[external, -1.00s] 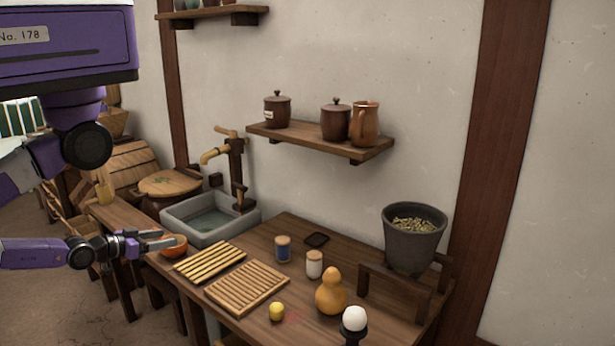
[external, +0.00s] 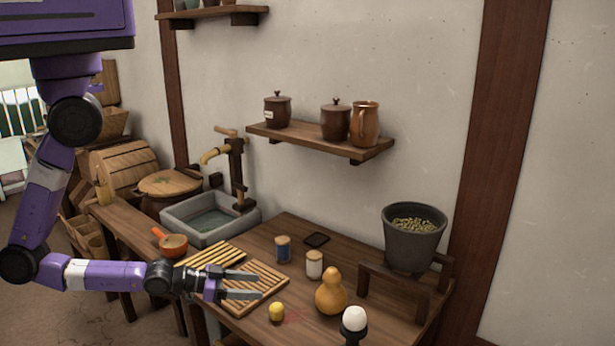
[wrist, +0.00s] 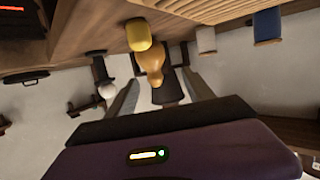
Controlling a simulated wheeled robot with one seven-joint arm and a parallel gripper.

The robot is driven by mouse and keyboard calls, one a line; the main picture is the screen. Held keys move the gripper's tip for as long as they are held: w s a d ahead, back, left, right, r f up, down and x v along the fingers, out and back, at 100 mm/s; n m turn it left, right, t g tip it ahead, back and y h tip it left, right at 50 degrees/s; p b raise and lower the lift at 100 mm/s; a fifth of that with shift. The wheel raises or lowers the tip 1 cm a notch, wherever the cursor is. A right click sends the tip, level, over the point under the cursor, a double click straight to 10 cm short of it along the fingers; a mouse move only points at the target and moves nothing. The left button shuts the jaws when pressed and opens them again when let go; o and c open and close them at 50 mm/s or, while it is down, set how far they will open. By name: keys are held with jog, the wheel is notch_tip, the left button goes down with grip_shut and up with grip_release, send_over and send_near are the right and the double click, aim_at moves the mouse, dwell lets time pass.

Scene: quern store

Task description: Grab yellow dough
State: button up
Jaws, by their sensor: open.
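The yellow dough (external: 276,312) is a small rounded lump on the wooden table, near its front edge. In the wrist view the yellow dough (wrist: 139,34) shows at the upper middle, ahead of the fingers. My gripper (external: 258,285) is open and empty. In the external view it overlaps the slatted wooden rack, to the left of and apart from the dough. In the wrist view the two fingers of my gripper (wrist: 160,92) stand apart, with an orange-brown gourd (wrist: 151,66) visible beyond them.
The gourd (external: 331,293) and a white ball on a dark stand (external: 354,319) are right of the dough. Behind are a white jar (external: 314,264), a blue jar (external: 283,249) and a dark pot (external: 413,236). Two slatted racks (external: 262,275) lie left. Table around the dough is mostly clear.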

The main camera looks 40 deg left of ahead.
aim_at(277, 309)
jog(key=shift+m+g, duration=0.3)
jog(key=shift+g, duration=0.4)
jog(key=f, duration=0.1)
jog(key=s+d+f, duration=0.1)
jog(key=f, duration=0.2)
jog(key=shift+s+d+f, duration=0.15)
jog(key=shift+s+f, duration=0.05)
jog(key=shift+f, duration=0.15)
jog(key=shift+y, duration=0.3)
jog(key=shift+x, duration=3.8)
jog(key=shift+s+d+f, duration=0.1)
jog(key=shift+s+f, duration=0.05)
grip_shut()
